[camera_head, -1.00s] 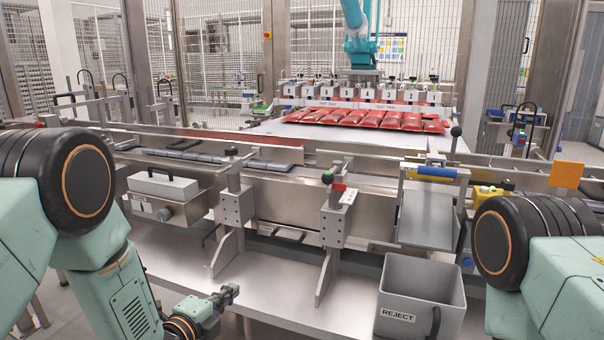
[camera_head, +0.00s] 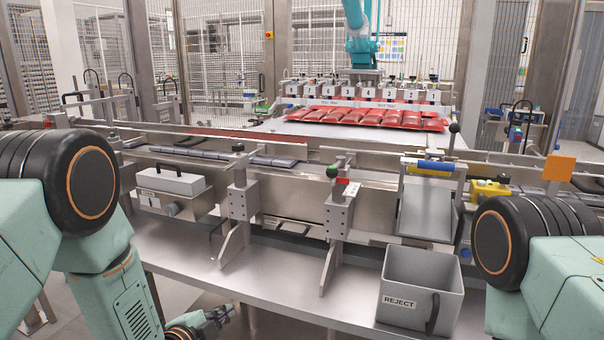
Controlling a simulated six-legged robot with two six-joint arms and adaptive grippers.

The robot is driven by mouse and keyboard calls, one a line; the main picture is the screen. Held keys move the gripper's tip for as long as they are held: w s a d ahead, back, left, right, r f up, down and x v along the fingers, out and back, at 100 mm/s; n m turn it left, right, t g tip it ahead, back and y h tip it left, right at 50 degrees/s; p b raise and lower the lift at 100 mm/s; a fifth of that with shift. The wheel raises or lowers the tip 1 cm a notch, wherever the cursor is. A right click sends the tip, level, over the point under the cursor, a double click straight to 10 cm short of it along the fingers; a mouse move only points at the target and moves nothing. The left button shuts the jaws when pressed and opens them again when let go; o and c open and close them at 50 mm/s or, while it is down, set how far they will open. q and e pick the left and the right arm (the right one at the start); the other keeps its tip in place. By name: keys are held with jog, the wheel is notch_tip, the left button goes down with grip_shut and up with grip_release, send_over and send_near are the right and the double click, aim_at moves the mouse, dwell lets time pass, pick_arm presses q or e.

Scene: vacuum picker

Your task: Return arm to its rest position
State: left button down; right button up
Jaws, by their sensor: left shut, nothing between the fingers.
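My left gripper (camera_head: 218,318) shows at the bottom edge of the head view, left of centre. It is shut and empty, low in front of the steel bench (camera_head: 275,285), and touches nothing that I can see. Part of its wrist is cut off by the picture's lower edge. My left arm (camera_head: 118,295) hangs down at the left, bent at the elbow. My right arm (camera_head: 560,270) shows only its shoulder and upper part at the right edge. My right gripper is out of the picture.
A grey REJECT bin (camera_head: 420,287) stands on the bench at the right. Two clamp posts (camera_head: 240,200) rise from the bench below the conveyor rail. A grey box with a handle (camera_head: 168,182) is at the left. Red pouches (camera_head: 375,117) lie under the picker at the back.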

pick_arm(q)
jog(key=s+a+f+n+g+y, duration=0.35)
jog(key=s+f+n+g, duration=0.25)
jog(key=s+f+n, duration=0.7)
jog(key=s+a+f+n+g, duration=0.1)
jog(key=s+g, duration=0.2)
jog(key=s, duration=1)
jog(key=s+a+f+n+g, duration=0.1)
jog(key=s+n+g, duration=0.1)
jog(key=s, duration=1.2)
jog(key=shift+a+f+g+y, duration=0.2)
jog(key=shift+a+g+y, duration=0.15)
jog(key=shift+g, duration=0.55)
